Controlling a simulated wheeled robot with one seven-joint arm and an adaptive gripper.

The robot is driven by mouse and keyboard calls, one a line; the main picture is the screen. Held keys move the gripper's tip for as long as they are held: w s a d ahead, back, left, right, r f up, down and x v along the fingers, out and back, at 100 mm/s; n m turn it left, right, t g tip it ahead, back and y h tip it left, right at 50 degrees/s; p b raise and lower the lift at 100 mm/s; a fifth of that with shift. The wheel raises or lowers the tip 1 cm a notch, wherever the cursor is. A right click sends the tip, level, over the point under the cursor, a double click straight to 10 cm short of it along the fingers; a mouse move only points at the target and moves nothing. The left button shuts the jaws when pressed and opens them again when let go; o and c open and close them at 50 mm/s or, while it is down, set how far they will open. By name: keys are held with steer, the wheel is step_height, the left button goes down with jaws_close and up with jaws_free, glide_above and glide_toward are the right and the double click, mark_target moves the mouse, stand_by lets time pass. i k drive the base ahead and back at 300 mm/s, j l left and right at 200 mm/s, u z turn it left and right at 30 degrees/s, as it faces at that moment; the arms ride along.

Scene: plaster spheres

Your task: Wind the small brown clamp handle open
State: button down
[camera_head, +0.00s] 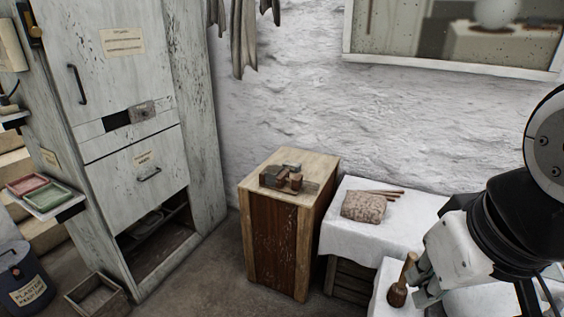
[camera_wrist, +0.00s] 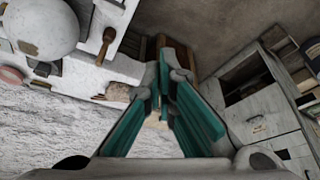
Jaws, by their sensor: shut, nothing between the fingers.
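A clamp with a small brown handle (camera_head: 296,181) sits on the top of a wooden cabinet (camera_head: 273,245) in the middle of the head view. It has grey metal parts and a wooden block; at this size I cannot tell how far the handle is wound. My gripper (camera_head: 424,282) is at the lower right of the head view, well to the right of the clamp and apart from it. In the wrist view my gripper (camera_wrist: 165,72) shows its teal finger pads, shut and empty. The fingers hide part of the wooden cabinet there, and I cannot make out the clamp.
A white-covered table (camera_head: 345,235) beside the cabinet holds a speckled lump (camera_head: 366,206) and thin sticks. A wooden mallet (camera_head: 402,281) stands close to my gripper. A tall grey cupboard (camera_head: 130,80) is at left, with an open crate (camera_head: 97,298) on the floor.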

mark_target(307, 184)
steer(key=j, duration=0.2)
steer(key=i+j+z, duration=0.1)
steer(key=i+j, duration=0.4)
steer(key=j, duration=0.15)
steer(key=i+j+z, duration=0.15)
steer(key=i+j, duration=0.35)
steer(key=j, duration=0.25)
steer(key=i+j+z, duration=0.15)
steer(key=i+j, duration=0.3)
steer(key=j, duration=0.3)
steer(key=i+z, duration=0.05)
